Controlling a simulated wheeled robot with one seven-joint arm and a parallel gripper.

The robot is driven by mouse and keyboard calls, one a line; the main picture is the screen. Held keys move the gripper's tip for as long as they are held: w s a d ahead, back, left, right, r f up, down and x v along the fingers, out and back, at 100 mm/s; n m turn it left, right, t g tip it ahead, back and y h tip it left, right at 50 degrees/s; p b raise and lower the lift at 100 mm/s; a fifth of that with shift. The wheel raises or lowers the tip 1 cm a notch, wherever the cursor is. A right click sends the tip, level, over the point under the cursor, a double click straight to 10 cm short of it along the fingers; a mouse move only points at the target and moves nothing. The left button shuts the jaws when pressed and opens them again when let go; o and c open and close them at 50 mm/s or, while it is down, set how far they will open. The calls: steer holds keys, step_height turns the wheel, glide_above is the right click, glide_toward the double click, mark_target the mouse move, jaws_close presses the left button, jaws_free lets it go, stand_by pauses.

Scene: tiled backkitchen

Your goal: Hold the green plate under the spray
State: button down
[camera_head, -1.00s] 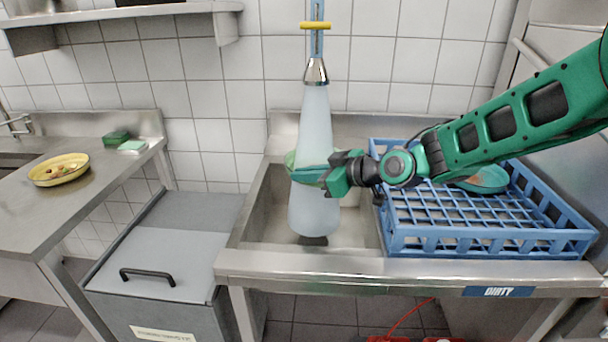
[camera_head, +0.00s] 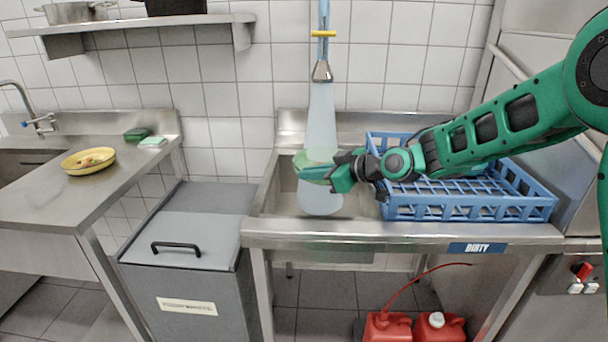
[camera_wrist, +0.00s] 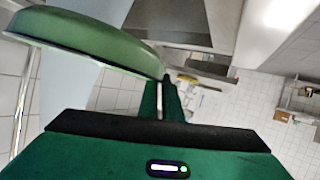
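The green plate (camera_head: 308,160) is inside the pale blue spray cone, below the metal spray nozzle (camera_head: 321,71) and above the sink basin (camera_head: 278,199). The spray (camera_head: 320,115) falls from the nozzle onto the plate and shows again beneath it. My gripper (camera_head: 333,174) comes in from the right and is shut on the plate's right edge. In the wrist view the plate (camera_wrist: 90,38) shows edge-on at the upper left, slightly tilted in the picture, with its rim at a gripper finger. The plate's upper face is mostly hidden by spray.
A blue rack (camera_head: 470,209) stands right of the basin, partly under my arm, above a DIRTY label (camera_head: 477,247). A grey lidded bin (camera_head: 185,240) stands left of the sink. A yellow plate with scraps (camera_head: 88,161) lies on the left counter (camera_head: 40,200). Red canisters (camera_head: 388,327) are below.

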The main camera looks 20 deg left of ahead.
steer(key=s, duration=0.9)
steer(key=shift+s+d, duration=0.25)
steer(key=shift+d, duration=0.1)
steer(key=shift+s+d, duration=0.15)
steer(key=shift+s, duration=0.4)
steer(key=shift+s+d, duration=0.15)
steer(key=shift+s, duration=0.4)
